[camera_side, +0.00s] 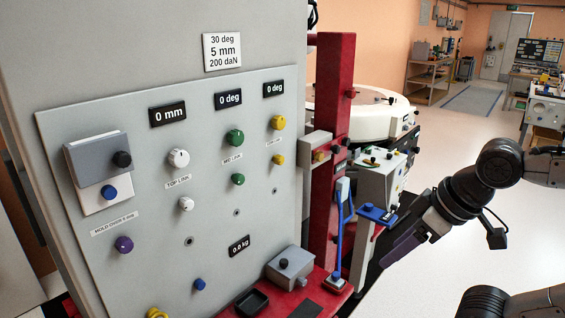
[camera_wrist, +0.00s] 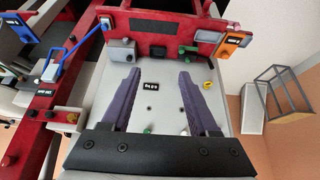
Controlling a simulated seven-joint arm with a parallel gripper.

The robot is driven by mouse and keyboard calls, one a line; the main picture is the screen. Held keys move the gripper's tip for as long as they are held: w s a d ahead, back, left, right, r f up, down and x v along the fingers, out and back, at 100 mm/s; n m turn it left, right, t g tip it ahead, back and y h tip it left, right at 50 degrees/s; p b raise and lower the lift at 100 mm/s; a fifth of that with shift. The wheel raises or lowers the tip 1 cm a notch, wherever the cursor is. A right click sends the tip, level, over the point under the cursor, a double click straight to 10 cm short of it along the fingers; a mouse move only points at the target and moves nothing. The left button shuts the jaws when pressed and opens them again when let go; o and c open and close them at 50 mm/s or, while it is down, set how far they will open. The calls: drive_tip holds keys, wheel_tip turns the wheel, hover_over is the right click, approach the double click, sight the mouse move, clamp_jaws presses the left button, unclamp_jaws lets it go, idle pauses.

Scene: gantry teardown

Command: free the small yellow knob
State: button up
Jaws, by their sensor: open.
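On the grey panel (camera_side: 215,215) in the side view, a small yellow knob (camera_side: 277,160) sits below a larger yellow knob (camera_side: 277,122), in the column nearest the red post. I cannot pick out that small knob in the wrist view. My gripper (camera_side: 392,258), with purple fingers, is in the air to the right of the panel and red post, well apart from the knobs. In the wrist view its fingers (camera_wrist: 160,72) are spread with nothing between them. They hide parts of the panel there.
The red post (camera_side: 333,110) with its grey block (camera_side: 316,148) stands beside the panel. Green knobs (camera_side: 235,137) are left of the yellow ones. A red shelf below carries a grey box (camera_side: 291,268) and black tray (camera_side: 251,301). Open floor lies at right.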

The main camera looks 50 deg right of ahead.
drive_tip(key=w+d+r+n+t, duration=0.2)
drive_tip(key=w+r+n+t, duration=0.4)
drive_tip(key=w, duration=0.6)
drive_tip(key=w+d+r+n+t, duration=0.25)
drive_tip(key=w+r+t, duration=0.35)
drive_tip(key=w+r, duration=0.45)
approach(282, 161)
drive_tip(key=shift+n, duration=0.25)
drive_tip(key=w, duration=0.9)
drive_tip(key=shift+w+f, duration=0.1)
drive_tip(key=shift+w, duration=0.1)
clamp_jaws()
